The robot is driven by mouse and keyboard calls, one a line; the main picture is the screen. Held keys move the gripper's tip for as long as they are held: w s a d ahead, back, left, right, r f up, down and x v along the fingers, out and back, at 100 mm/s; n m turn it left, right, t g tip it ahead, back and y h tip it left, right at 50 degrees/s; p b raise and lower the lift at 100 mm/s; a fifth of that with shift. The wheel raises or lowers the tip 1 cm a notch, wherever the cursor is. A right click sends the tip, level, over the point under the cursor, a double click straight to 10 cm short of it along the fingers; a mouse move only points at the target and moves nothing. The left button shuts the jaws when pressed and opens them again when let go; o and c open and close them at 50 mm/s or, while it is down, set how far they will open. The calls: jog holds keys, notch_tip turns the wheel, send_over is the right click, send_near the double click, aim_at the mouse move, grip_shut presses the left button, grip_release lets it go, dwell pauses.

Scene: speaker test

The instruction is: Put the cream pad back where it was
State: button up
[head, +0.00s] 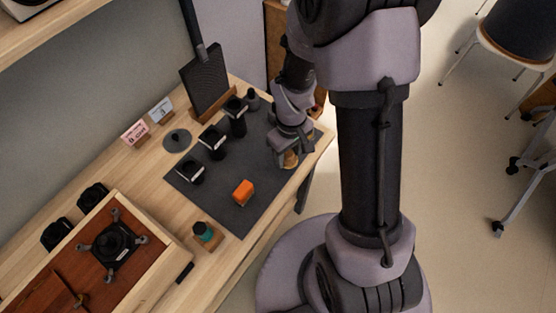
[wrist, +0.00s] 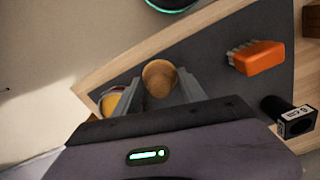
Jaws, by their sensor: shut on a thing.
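My gripper (head: 288,150) is low over the right end of the dark grey mat (head: 228,205), near the table's front edge. In the wrist view, my gripper (wrist: 158,80) is shut on a round-ended tan, wood-coloured thing (wrist: 160,72). In the head view, a bit of this tan thing (head: 290,159) shows below the jaws. I cannot tell whether it is the cream pad or its handle; its underside is hidden. A round yellowish thing (wrist: 110,103) shows just outside the left finger, partly hidden by it.
An orange brush (head: 243,192) with pale bristles lies mid-mat. Several black labelled jars (head: 212,140) stand along the mat's back. A wooden tray (head: 165,258) is at left. The mat's front right is mostly bare.

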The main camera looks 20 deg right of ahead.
jog(key=shift+w+a+f, duration=0.25)
jog(key=shift+w+a, duration=0.5)
jog(key=shift+a, duration=0.25)
notch_tip(320, 180, down, 4)
jog(key=shift+r+b, duration=0.25)
jog(key=shift+b, duration=0.85)
jog(key=shift+r, duration=0.15)
jog(key=o, duration=1.5)
jog(key=shift+c, duration=0.2)
